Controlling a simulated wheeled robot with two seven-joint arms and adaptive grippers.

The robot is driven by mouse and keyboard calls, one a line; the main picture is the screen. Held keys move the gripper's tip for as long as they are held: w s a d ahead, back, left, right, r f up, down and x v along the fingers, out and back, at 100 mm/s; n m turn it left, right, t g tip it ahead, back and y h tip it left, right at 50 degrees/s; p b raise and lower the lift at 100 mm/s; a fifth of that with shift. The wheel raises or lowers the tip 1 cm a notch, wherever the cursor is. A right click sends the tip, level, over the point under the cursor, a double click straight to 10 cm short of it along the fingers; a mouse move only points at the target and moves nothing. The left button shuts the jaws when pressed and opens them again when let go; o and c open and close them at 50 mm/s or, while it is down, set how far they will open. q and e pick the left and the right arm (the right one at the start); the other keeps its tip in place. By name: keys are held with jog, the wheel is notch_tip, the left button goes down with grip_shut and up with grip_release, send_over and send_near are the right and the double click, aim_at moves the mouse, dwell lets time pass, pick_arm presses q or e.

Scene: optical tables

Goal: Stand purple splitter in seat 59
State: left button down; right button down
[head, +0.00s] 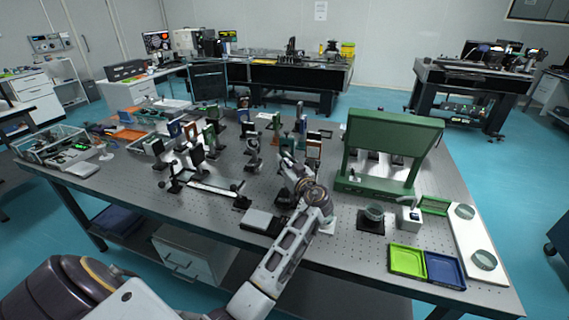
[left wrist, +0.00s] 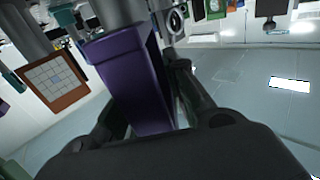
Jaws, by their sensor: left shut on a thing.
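My left gripper (head: 287,163) reaches over the middle of the perforated optical table (head: 345,255), among the mounted optics. In the left wrist view, the left gripper (left wrist: 150,105) is shut on the purple splitter (left wrist: 128,78), a tall purple block with a grey round part at its upper end. One finger is on each side of it. In the head view the arm and gripper hide the splitter, and I cannot tell whether its base touches the table. Seat 59 and its number cannot be made out. My right gripper is not in view.
A tile with a white grid and brown frame (left wrist: 54,80) stands close beside the splitter. A large green frame (head: 395,132) stands right of the gripper. A lime tray (head: 407,261) and blue tray (head: 444,270) lie at the front right. Bare table shows at the front middle.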

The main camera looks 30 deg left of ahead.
pick_arm(q)
jog(key=c, duration=1.8)
grip_release()
jog(key=o, duration=0.4)
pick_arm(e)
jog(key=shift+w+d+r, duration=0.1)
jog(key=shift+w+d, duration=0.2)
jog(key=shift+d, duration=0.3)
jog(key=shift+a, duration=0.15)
